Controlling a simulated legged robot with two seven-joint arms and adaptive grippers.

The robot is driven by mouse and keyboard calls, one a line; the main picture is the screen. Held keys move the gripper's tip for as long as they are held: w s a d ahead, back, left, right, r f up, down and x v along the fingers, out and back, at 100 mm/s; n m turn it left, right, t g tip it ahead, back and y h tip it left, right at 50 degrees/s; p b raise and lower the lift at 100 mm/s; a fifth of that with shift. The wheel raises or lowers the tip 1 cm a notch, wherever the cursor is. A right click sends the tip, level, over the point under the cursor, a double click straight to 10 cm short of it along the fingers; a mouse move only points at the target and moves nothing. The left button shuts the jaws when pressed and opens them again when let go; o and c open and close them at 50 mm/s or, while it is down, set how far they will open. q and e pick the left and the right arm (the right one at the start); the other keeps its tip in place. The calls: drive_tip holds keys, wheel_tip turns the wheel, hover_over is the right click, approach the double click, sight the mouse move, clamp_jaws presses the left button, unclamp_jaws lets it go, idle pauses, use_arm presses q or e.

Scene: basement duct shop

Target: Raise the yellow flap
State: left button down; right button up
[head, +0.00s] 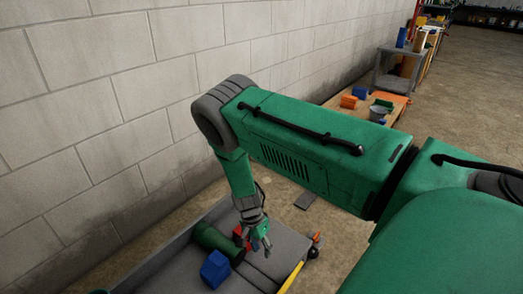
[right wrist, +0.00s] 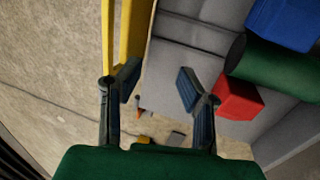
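The yellow flap (head: 291,279) shows as a narrow yellow strip along the right edge of a grey cart at the bottom of the head view. In the right wrist view the yellow piece (right wrist: 130,32) runs down from the top edge, left of the grey surface. My right gripper (head: 262,247) hangs over the cart, pointing down. In the right wrist view its fingers (right wrist: 158,86) are spread with nothing between them. The left fingertip overlaps the yellow piece's lower end; I cannot tell whether they touch. My left gripper is not in view.
The grey cart (head: 267,272) holds a blue block (head: 215,269), a green cylinder (head: 213,240) and a red block (right wrist: 238,98), close to my right gripper. A block wall (head: 110,90) stands behind. A wooden bench (head: 345,104) with coloured items is farther back. Open floor lies right.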

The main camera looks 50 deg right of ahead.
drive_tip(key=v, duration=1.1)
